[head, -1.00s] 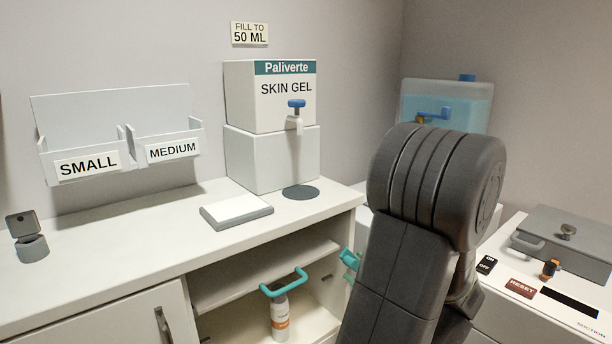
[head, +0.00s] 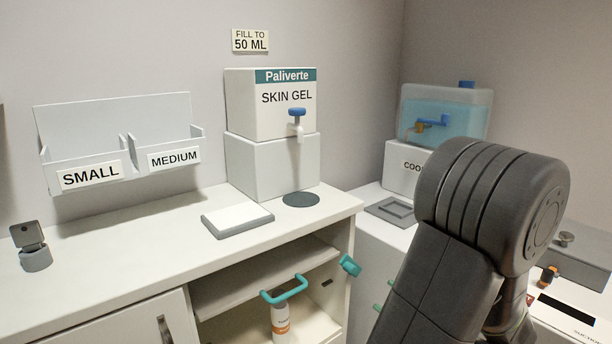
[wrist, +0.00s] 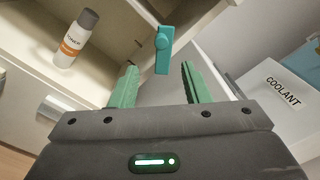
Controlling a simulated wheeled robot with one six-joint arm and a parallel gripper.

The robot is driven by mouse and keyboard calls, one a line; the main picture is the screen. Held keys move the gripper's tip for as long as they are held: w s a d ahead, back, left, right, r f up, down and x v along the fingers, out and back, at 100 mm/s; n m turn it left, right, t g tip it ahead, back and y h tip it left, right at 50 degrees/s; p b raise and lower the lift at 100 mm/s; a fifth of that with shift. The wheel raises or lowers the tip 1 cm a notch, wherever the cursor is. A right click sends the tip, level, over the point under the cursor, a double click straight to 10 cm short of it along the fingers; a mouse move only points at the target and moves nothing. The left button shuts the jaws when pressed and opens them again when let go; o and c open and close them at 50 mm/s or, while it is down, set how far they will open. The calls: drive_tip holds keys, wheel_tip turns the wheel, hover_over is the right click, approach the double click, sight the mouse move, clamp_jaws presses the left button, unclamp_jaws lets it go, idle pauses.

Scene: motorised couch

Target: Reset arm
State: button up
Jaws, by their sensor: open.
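My gripper (wrist: 158,88) is open and empty in the wrist view, with its two green fingers apart. A teal latch or handle piece (wrist: 163,50) on the cabinet edge shows beyond and between the fingertips; it also shows in the head view (head: 350,266). I cannot tell whether the fingers touch it, but the space between them looks empty. In the head view my dark arm fills the lower right and hides most of the gripper.
The open cabinet shelf holds a white bottle (head: 280,320) near a teal handle (head: 284,290). The counter carries a grey-edged pad (head: 237,219) and the skin gel dispenser (head: 270,165). The coolant tank (head: 445,115) stands behind my arm. A white console (head: 570,325) is at right.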

sight(354, 269)
drive_tip(key=b+x, duration=0.2)
drive_tip(key=x, duration=0.8)
drive_tip(key=shift+w+a, duration=0.25)
drive_tip(key=shift+a, duration=0.05)
drive_tip(key=shift+w+r+p, duration=0.2)
drive_tip(key=shift+r+p, duration=0.25)
drive_tip(key=shift+p, duration=0.25)
drive_tip(key=shift+w+d+m+p, duration=0.1)
drive_tip(key=shift+d+m+p, duration=0.1)
drive_tip(key=shift+m+p, duration=0.4)
drive_tip(key=shift+w+d+m+p, duration=0.15)
drive_tip(key=shift+d+m+p, duration=0.05)
drive_tip(key=shift+m+p, duration=0.4)
